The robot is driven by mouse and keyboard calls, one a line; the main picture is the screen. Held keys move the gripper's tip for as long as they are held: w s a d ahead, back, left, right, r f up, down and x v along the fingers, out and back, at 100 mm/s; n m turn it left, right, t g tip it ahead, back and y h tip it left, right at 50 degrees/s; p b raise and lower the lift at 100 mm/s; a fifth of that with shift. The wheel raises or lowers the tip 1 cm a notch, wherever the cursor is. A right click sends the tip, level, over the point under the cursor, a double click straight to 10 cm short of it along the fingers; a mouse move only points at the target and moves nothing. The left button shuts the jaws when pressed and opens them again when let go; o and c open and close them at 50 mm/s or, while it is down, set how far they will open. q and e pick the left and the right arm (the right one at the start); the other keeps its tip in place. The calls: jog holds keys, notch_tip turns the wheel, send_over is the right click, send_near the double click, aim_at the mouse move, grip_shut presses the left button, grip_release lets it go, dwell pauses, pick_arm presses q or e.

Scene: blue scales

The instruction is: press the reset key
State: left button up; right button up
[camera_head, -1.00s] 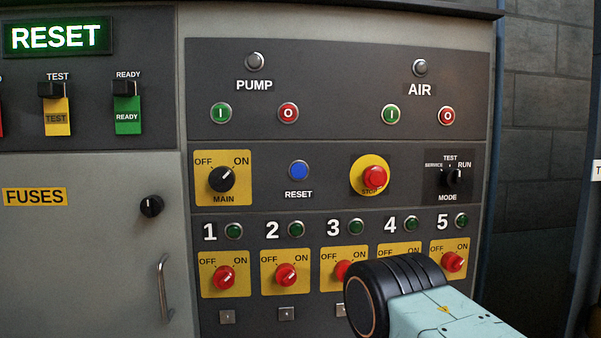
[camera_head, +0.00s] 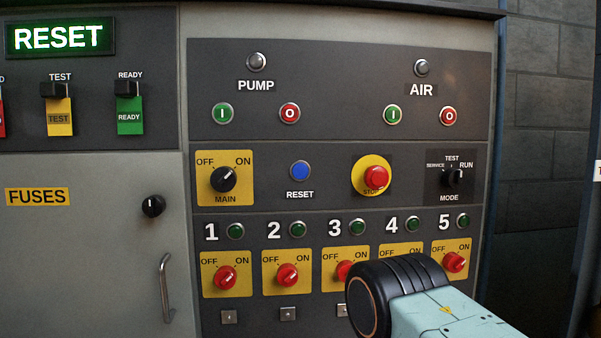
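The blue round reset key (camera_head: 300,171) sits on the dark panel, above its RESET label and between the yellow MAIN switch plate and the red stop button. Nothing touches or covers it. A lit green RESET sign (camera_head: 58,38) shows at the top left. A pale green and black part of my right arm comes in at the lower right, in front of switches 3 and 4. Neither of my grippers shows in the view.
The MAIN switch (camera_head: 223,179) is left of the key and the red stop button (camera_head: 376,177) is right of it. Several red rotary switches (camera_head: 226,278) line the lower row. A door handle (camera_head: 166,287) stands out at the lower left.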

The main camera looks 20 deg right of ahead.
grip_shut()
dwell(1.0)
